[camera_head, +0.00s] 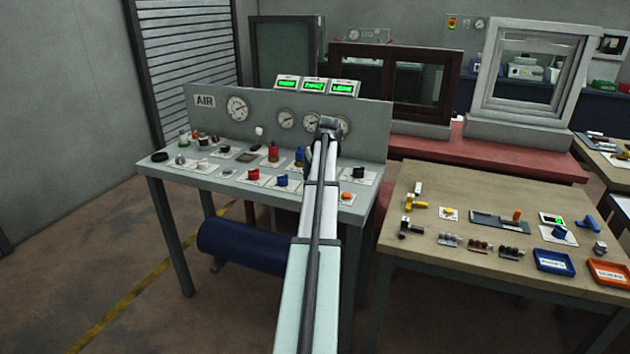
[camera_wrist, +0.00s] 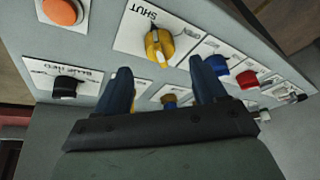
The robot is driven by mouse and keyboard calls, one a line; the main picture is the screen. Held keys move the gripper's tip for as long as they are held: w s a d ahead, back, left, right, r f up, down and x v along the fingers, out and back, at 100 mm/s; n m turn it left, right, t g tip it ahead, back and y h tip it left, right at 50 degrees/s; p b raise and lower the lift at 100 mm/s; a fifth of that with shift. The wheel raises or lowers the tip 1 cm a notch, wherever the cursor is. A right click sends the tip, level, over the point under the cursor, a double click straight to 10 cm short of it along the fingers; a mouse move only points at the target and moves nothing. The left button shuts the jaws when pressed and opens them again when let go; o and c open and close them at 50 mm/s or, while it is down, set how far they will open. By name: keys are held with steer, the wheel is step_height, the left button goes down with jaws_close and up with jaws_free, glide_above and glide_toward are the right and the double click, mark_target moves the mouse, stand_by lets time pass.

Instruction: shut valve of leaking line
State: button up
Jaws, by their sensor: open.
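In the wrist view, a yellow valve knob (camera_wrist: 159,45) sits on a white plate (camera_wrist: 128,38) marked SHUT. My gripper (camera_wrist: 161,66) is open, its two dark blue fingers apart and pointing toward the knob, with nothing held between them. Whether they touch it I cannot tell. In the head view, my arm crosses the grey AIR bench (camera_head: 215,175) and hides part of it; I cannot make out the yellow knob or the fingers there. Three green displays (camera_head: 314,85) stand above the gauges, and the right one seems to read LEAK.
Beside the yellow knob are a blue knob (camera_wrist: 215,65), a red knob (camera_wrist: 247,80), a black knob (camera_wrist: 65,87) and an orange button (camera_wrist: 62,11). A wooden table (camera_head: 460,200) with small parts and trays stands to the right. The space left of the bench is open floor.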

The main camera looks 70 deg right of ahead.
steer(key=v, duration=0.8)
stand_by(0.4)
